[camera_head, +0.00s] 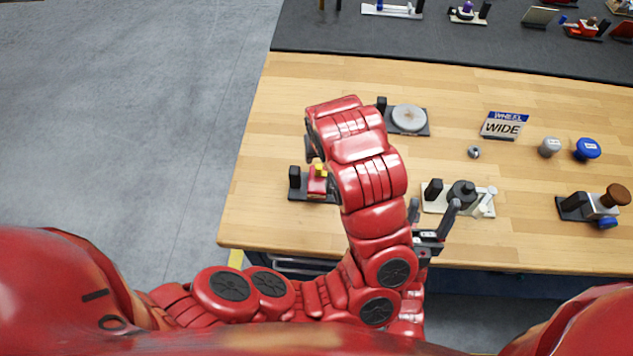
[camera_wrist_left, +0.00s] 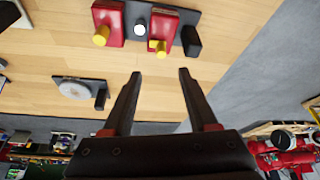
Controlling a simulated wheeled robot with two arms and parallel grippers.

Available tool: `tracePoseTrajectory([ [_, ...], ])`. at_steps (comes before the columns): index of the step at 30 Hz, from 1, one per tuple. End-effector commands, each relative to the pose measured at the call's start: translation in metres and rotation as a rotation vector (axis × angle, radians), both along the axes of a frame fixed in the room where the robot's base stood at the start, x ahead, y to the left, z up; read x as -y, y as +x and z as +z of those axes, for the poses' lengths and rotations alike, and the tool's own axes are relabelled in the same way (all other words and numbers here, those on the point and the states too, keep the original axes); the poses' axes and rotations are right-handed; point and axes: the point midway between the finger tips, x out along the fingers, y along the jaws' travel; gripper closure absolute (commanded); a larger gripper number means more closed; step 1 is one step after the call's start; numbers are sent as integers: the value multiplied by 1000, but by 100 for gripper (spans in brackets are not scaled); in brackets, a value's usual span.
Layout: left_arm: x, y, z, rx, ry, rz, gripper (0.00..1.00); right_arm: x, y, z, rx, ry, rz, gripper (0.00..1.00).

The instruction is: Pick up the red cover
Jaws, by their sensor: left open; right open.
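Two red covers with yellow knobs sit side by side on a dark base; one red cover (camera_wrist_left: 164,28) stands next to a black block and the other red cover (camera_wrist_left: 109,22) is to its left. In the head view a red cover (camera_head: 318,184) shows at the left of the table, partly hidden by my red arm. My left gripper (camera_wrist_left: 160,74) is open and empty, its fingers pointing toward the covers but apart from them. In the head view its fingers are hidden behind the arm. My right gripper (camera_head: 433,206) is open and empty near the table's front edge.
A round grey disc on a dark base (camera_head: 408,118) stands behind the arm. A valve fixture (camera_head: 463,194) is close to the right gripper. A WHEEL/WIDE sign (camera_head: 504,125), a blue knob (camera_head: 587,149) and a brown-knobbed fixture (camera_head: 612,198) stand further right. The table's middle has free room.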

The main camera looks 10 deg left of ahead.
Motion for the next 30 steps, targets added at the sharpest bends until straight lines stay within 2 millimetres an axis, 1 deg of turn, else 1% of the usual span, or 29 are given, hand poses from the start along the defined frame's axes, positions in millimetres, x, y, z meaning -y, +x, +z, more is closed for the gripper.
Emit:
tracePoseTrajectory([
  [1,-3,3,-10,-4,4,3,41,0,0,0,0,0,0,35],
  [4,-5,10,-28,-3,6,4,41,0,0,0,0,0,0,35],
  [6,-7,15,-37,0,6,4,41,0,0,0,0,0,0,35],
  [13,-8,22,-56,3,5,3,41,0,0,0,0,0,0,35],
  [18,-11,29,-83,0,5,2,41,0,0,0,0,0,0,35],
  [20,-12,32,-90,-1,6,1,41,0,0,0,0,0,0,35],
  [24,-12,35,-97,4,3,1,41,0,0,0,0,0,0,35],
  [29,-11,36,-97,7,3,0,41,0,0,0,0,0,0,35],
  [30,-11,36,-97,7,3,0,43,0,0,0,0,0,0,35],
])
